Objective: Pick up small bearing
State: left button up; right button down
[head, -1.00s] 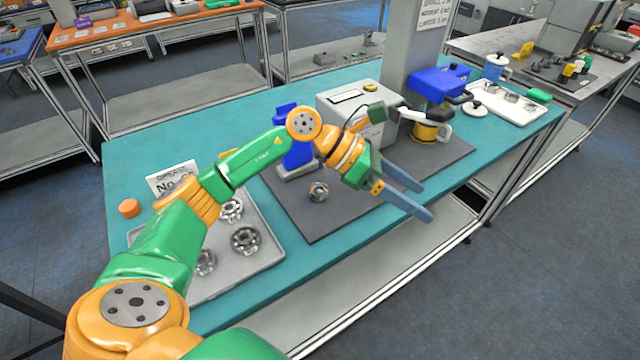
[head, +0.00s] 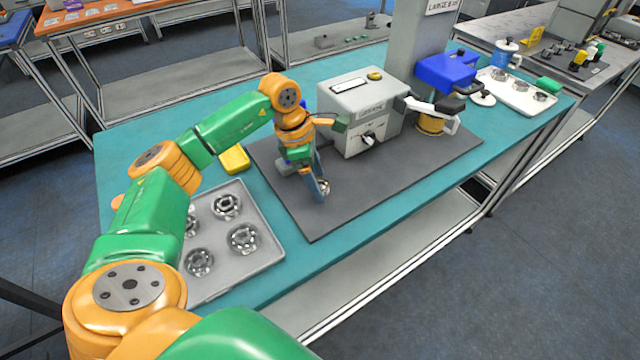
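A small metal bearing (head: 325,186) is on the dark mat in front of the grey box machine, mostly hidden by my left gripper. My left gripper (head: 319,187) points down at the bearing, its grey-blue fingers low over the mat. One finger covers much of the bearing, so I cannot tell whether the fingers are open or shut on it. Larger bearings (head: 243,238) sit in the grey tray (head: 268,250) to the left. My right gripper is not in view.
The grey box machine (head: 352,98) stands close behind my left gripper. A blue device (head: 446,72) stands to its right. A white tray (head: 512,100) with small ring-shaped parts is at the far right. The dark mat (head: 390,180) is clear right of the gripper.

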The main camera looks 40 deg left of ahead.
pick_arm(q)
grip_shut()
jog(key=shift+r, duration=0.1)
